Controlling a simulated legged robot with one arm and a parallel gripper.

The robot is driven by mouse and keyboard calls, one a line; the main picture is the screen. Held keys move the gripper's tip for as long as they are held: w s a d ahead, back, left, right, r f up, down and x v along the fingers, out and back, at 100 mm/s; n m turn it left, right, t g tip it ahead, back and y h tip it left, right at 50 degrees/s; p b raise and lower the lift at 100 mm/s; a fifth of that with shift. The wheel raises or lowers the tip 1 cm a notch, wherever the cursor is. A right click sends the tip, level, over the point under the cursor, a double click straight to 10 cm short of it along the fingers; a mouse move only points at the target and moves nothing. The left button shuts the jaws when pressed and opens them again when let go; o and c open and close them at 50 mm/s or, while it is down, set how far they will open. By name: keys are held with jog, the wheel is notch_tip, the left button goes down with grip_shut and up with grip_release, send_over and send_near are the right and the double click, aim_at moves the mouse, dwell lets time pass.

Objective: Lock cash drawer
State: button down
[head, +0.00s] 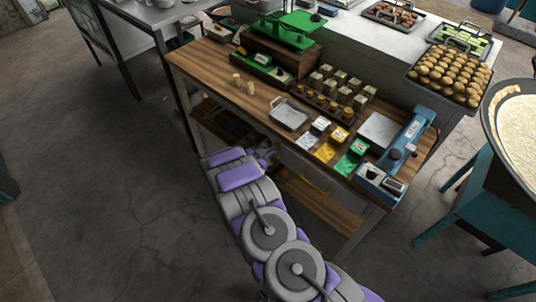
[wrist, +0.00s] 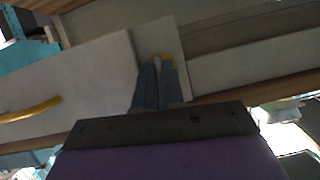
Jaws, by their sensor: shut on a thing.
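The cash drawer (head: 305,172) is a pale front with a yellow handle (head: 316,184), under the wooden counter top in the head view. In the wrist view its pale front (wrist: 75,75) fills the left, with the yellow handle (wrist: 30,112) at the left edge. My gripper (wrist: 157,68) has its blue-grey fingers close together against a narrow pale panel (wrist: 163,35) right of the drawer front. The fingers are shut on a small yellow piece (wrist: 167,58), mostly hidden between their tips. In the head view my arm hides most of the gripper. I cannot tell whether the drawer is locked.
A lower shelf (head: 325,205) runs beneath. A large pan (head: 515,125) stands at the right. The floor to the left is clear.

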jog(key=shift+w+a+r+n, duration=0.15)
jog(key=shift+w+r+n, duration=0.1)
jog(key=shift+n, duration=0.15)
jog(key=shift+h, duration=0.3)
jog(key=c, duration=1.2)
grip_release()
jog(key=shift+s+f, duration=0.1)
jog(key=shift+f, duration=0.1)
jog(key=shift+c, duration=0.2)
jog(key=p+v, duration=0.1)
jog(key=v, duration=1.6)
jog(key=shift+a, duration=0.2)
jog(key=shift+r, duration=0.1)
